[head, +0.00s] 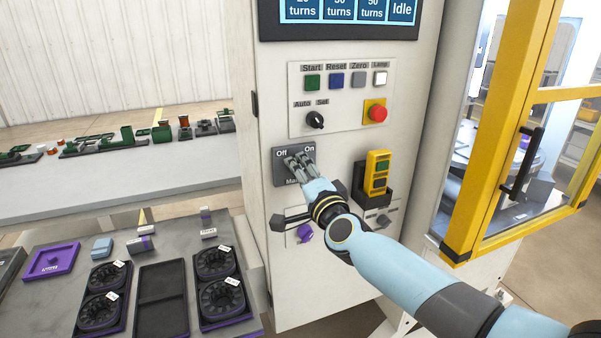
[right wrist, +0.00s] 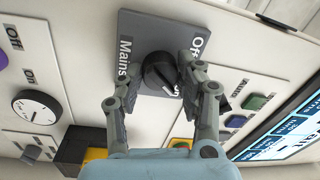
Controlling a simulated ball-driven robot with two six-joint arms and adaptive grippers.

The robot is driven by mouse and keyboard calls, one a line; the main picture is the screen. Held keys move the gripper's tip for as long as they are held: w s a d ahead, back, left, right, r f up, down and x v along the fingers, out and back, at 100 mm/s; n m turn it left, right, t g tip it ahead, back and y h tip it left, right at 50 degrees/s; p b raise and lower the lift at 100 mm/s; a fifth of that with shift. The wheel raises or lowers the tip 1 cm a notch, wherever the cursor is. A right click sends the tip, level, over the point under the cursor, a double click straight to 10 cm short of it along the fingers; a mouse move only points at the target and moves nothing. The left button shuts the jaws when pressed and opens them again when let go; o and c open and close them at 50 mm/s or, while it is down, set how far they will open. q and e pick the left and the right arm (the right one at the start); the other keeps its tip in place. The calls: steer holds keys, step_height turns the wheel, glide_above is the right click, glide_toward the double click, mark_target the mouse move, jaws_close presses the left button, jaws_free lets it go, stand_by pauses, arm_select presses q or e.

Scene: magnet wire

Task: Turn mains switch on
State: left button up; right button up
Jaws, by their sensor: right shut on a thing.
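The mains switch is a dark grey plate (head: 281,176) on the cabinet front, marked Off at upper left and On at upper right in the head view. In the right wrist view the same plate (right wrist: 150,27) carries a round black knob (right wrist: 158,73) with a raised grip. My right gripper (head: 298,160) is at the plate, its fingers on either side of the knob and shut on it. The fingers hide the knob in the head view and partly cover the labels in the wrist view. My left gripper is not in view.
Above the switch are push buttons, an Auto/Set selector (head: 315,120) and a red emergency stop (head: 377,113). A yellow pendant (head: 377,170) sits in a black holder to the right. A purple knob (head: 305,233) is below. A yellow-framed door (head: 500,130) stands at right.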

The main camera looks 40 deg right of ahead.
stand_by(0.3)
steer(key=o, duration=1.1)
steer(key=shift+o, duration=0.2)
steer(key=shift+s, duration=0.1)
steer(key=v, duration=1.2)
steer(key=shift+f, duration=0.1)
